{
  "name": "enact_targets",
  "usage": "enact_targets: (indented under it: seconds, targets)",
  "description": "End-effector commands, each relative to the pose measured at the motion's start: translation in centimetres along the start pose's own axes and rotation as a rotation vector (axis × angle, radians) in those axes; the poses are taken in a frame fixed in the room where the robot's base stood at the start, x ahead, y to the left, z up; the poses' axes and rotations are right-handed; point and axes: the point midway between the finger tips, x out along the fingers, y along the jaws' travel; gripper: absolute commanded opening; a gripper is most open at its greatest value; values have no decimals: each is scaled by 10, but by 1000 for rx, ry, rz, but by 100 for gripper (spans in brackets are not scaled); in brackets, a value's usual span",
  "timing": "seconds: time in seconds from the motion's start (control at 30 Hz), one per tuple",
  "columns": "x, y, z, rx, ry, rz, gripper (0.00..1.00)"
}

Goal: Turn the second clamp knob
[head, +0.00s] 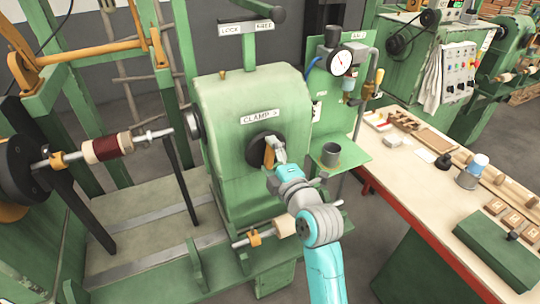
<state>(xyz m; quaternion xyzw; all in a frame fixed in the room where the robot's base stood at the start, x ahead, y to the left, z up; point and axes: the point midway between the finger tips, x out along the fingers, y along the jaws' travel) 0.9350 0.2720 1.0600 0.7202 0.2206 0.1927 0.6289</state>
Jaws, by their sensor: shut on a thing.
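The green coil machine (235,90) stands in the middle of the head view, with a "CLAMP >" label (258,117) on its housing. Below the label is a dark round hub (254,152) with an orange-tan clamp knob (269,157) on it. My gripper (275,150) is at this knob and shut on it, with the arm coming up from the lower right. The fingertips are small here and partly cover the knob and hub, so the exact grip is hard to see.
A green panel with a pressure gauge (341,62) and a shelf with a grey cup (330,154) stand right of the housing. A workbench (405,180) with blocks and a blue-capped jar (478,166) is farther right. A spindle with a dark red coil (107,147) is left.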

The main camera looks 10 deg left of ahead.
Motion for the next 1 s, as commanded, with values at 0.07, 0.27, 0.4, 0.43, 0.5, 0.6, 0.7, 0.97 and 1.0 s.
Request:
enact_targets:
  seconds: [0.07,0.27,0.4,0.43,0.5,0.6,0.7,0.97,1.0]
  targets:
    - [1,3,0,-42,-1,6,51]
    - [1,3,0,-118,-2,6,51]
    - [1,3,1,-143,-2,6,51]
    - [1,3,1,-146,-2,6,51]
    - [1,3,1,-152,-2,6,51]
    - [1,3,1,-155,-2,6,51]
    - [1,3,1,-155,-3,6,51]
    - [1,3,1,-154,-3,6,100]
    - [1,2,1,-154,-3,5,100]
